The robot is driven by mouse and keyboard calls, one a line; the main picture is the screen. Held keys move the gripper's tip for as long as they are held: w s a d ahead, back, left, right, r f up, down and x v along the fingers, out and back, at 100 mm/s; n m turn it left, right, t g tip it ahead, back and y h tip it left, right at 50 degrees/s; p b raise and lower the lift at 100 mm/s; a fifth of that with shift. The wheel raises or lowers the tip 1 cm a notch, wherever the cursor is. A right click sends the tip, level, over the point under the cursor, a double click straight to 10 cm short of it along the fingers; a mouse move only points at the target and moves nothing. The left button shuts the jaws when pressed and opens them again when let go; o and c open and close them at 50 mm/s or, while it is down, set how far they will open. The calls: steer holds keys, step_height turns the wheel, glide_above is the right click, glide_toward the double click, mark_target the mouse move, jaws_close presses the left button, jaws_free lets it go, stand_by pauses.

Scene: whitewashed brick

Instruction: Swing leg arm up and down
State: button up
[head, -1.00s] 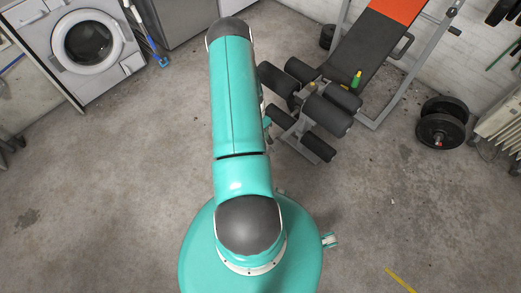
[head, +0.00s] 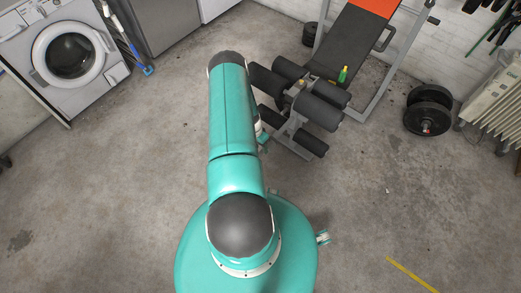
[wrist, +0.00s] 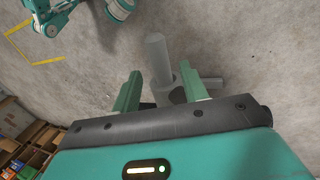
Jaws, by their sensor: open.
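The weight bench (head: 348,42) stands at the upper right of the head view, with a dark pad and an orange section. Its leg arm (head: 293,122) carries black foam rollers (head: 312,140) at the bench's near end. My arm reaches up the picture just left of the rollers and hides most of my gripper there. In the wrist view my gripper (wrist: 160,88) is open, its two green fingers spread. A grey cylinder (wrist: 157,58), likely part of the leg arm, shows between and beyond the fingers. I cannot tell whether they touch it.
Black weight plates (head: 427,112) and a white radiator (head: 495,108) are at the right. A washing machine (head: 68,55) is at the upper left. Open concrete floor lies left and right of my body.

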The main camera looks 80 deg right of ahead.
steer(key=shift+x, duration=1.05)
steer(key=shift+w, duration=0.1)
steer(key=shift+c, duration=0.4)
jaws_close()
steer(key=w+a+r+t+y, duration=0.1)
steer(key=a+r+y, duration=0.1)
steer(key=r, duration=0.5)
steer(key=a+r+t+y, duration=0.1)
steer(key=a+r+y, duration=0.1)
steer(key=r, duration=0.6)
steer(key=shift+w+n+y, duration=0.3)
steer(key=shift+w+y, duration=0.05)
steer(key=shift+y, duration=0.25)
steer(key=shift+o, duration=0.4)
jaws_free()
